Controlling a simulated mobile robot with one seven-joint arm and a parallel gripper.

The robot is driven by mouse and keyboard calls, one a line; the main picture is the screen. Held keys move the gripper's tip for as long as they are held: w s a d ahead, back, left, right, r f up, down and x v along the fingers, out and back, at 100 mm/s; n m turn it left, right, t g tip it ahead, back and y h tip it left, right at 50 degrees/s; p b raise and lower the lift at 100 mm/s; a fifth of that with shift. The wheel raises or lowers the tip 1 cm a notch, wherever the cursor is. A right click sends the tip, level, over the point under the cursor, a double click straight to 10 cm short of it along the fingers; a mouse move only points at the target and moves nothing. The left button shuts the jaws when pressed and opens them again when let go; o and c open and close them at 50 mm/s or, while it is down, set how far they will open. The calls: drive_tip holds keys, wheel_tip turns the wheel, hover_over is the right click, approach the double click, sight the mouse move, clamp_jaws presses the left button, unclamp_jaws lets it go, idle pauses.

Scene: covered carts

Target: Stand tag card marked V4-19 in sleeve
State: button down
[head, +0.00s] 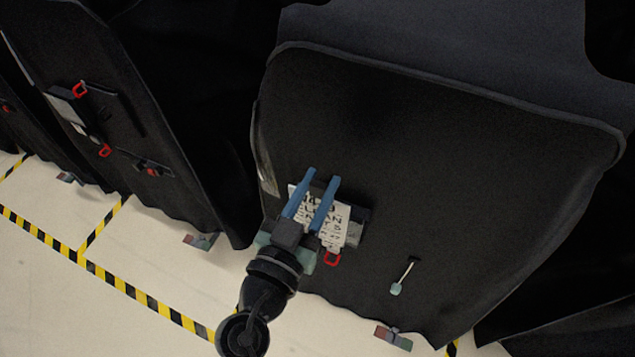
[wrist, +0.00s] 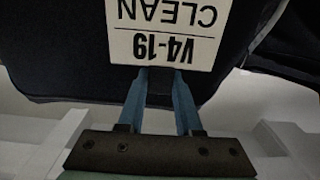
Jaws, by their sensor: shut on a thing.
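The white tag card (wrist: 165,44), printed V4-19 and CLEAN, appears upside down in the wrist view. My gripper (wrist: 160,76) is shut on the card's edge nearest the wrist, with its blue fingers close together. In the head view the card (head: 340,228) is tilted in front of the cart's black cover, with my blue gripper fingers (head: 322,179) across it. A dark holder that looks like the sleeve (head: 359,214) shows just behind and right of the card. The sleeve's opening is hidden, and I cannot tell whether the card touches it.
A red clip (head: 332,258) hangs below the holder. A pale-ended tool (head: 403,277) is on the cover to the right. Another covered cart (head: 150,90) with dark holders stands left. Yellow-black tape (head: 120,282) marks the pale floor, which is clear at lower left.

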sight(349, 137)
drive_tip(key=shift+f+p+x, duration=0.25)
drive_tip(key=shift+f+x, duration=0.05)
drive_tip(key=shift+x, duration=1.25)
drive_tip(key=shift+f+p+x, duration=0.25)
drive_tip(key=shift+f+x, duration=0.05)
drive_tip(key=shift+x, duration=1.25)
drive_tip(key=shift+f+p+x, duration=0.25)
drive_tip(key=shift+f+x, duration=0.1)
drive_tip(key=shift+x, duration=1.2)
drive_tip(key=shift+s+d+f+b, duration=0.1)
drive_tip(key=shift+f+b, duration=0.8)
drive_tip(key=shift+f, duration=0.5)
wheel_tip(349, 137, down, 8)
drive_tip(key=b, duration=0.9)
drive_tip(key=shift+r+b, duration=0.15)
drive_tip(key=shift+b, duration=0.15)
drive_tip(key=shift+f+b, duration=1.15)
drive_tip(key=shift+b, duration=0.3)
drive_tip(key=c, duration=0.5)
unclamp_jaws()
drive_tip(key=b+v, duration=0.4)
drive_tip(key=v, duration=0.9)
